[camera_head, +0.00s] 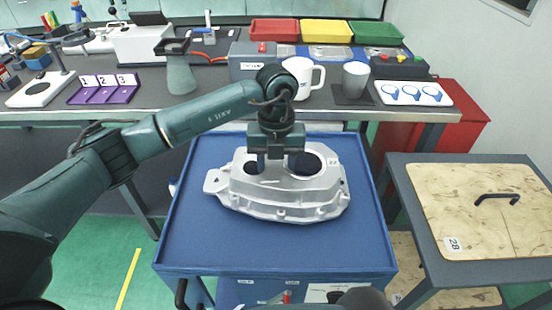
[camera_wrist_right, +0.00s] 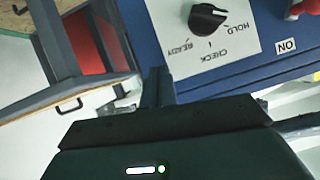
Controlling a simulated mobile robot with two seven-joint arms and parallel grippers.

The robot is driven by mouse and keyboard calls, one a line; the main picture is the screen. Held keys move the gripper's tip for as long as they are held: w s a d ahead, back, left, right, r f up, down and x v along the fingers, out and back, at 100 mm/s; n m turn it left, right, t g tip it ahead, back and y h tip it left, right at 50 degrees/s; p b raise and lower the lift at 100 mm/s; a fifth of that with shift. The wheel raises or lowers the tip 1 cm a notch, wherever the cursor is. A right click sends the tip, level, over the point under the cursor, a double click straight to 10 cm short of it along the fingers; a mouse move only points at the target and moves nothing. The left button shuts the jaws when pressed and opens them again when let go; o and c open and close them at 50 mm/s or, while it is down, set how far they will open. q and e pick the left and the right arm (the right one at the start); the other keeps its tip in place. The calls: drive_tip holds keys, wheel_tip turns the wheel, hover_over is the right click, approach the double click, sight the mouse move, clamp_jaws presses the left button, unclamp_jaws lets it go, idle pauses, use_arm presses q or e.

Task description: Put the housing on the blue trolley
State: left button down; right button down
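The housing (camera_head: 315,197), a silvery aluminium casting with dark round openings, sits on the flat top of the blue trolley (camera_head: 215,250) in the head view. It lies near the middle of the top, flange down. My left gripper (camera_head: 276,168) points straight down over the housing, its two fingers apart at the openings, with the wall between the openings lying between them. Whether they press on that wall is not clear. My right gripper (camera_wrist_right: 159,86) shows in the right wrist view, its fingers together with nothing between them, near the trolley's front panel.
A grey bench behind the trolley carries a white mug (camera_head: 303,76), a grey cup (camera_head: 355,78), a purple numbered tray (camera_head: 104,88) and coloured bins. A table with a wooden board (camera_head: 470,200) stands at the right. A dial (camera_wrist_right: 207,18) is on the trolley's panel. Bare trolley top surrounds the housing.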

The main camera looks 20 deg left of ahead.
use_arm(q)
drive_tip(key=shift+f, duration=0.8)
drive_tip(key=shift+f, duration=0.15)
drive_tip(key=c, duration=0.8)
unclamp_jaws()
drive_tip(key=shift+f, duration=0.1)
drive_tip(key=shift+o, duration=0.2)
drive_tip(key=r, duration=0.8)
drive_tip(key=w+r, duration=0.1)
drive_tip(key=r, duration=0.3)
drive_tip(key=shift+a+r, duration=0.1)
drive_tip(key=shift+a, duration=0.05)
